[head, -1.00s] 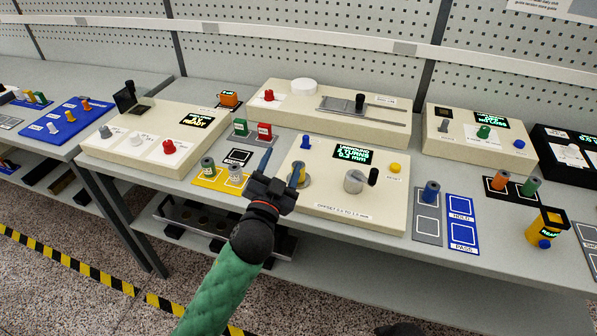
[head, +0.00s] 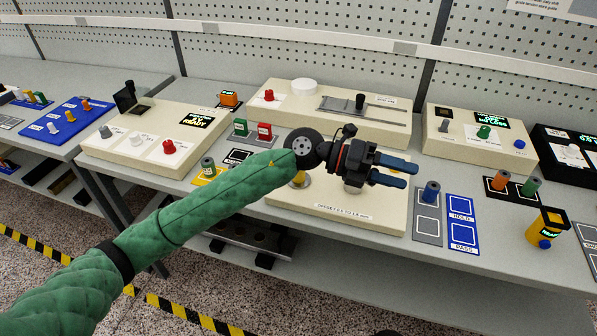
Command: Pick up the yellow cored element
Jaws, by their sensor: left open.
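My left gripper (head: 411,173) is open and empty, its blue fingers pointing right above the front of the middle cream machine (head: 330,205). A blue cored piece (head: 431,191) stands upright on a grey mat (head: 427,231) just right of the fingertips, apart from them. A small yellow part (head: 299,178) on the machine's spindle shows below my left wrist, mostly hidden. An olive-green cored piece (head: 208,165) stands on a yellow mat (head: 200,181) at left, partly covered by my forearm. I cannot tell which piece is the yellow cored element. My right gripper is not in view.
Blue HOLD and PASS mats (head: 462,207) lie right of the grey mat. Orange (head: 500,179) and green (head: 531,186) pieces stand on a black mat. A yellow device (head: 547,226) is near the right front. A long cream machine (head: 330,112) stands behind.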

